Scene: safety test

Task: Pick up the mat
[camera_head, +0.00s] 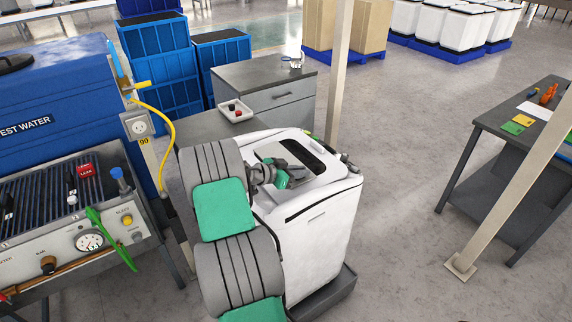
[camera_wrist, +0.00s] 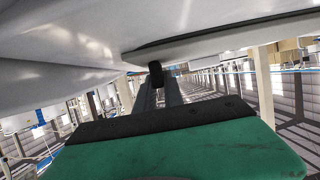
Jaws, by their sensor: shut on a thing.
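I cannot pick out a mat with certainty in either view. In the head view my gripper (camera_head: 298,174) is low over the top of a white bin-like cabinet (camera_head: 325,232), beside its dark slot. In the wrist view my gripper (camera_wrist: 157,76) has its dark fingers close together, with the tips near a large white surface (camera_wrist: 60,50). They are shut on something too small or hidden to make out.
A grey cabinet with a white tray (camera_head: 234,111) stands behind. A blue water tank (camera_head: 65,95) and a gauge panel are left. A dark table (camera_head: 480,118) with coloured cards and a slanted post (camera_head: 510,195) stand right. The floor between is clear.

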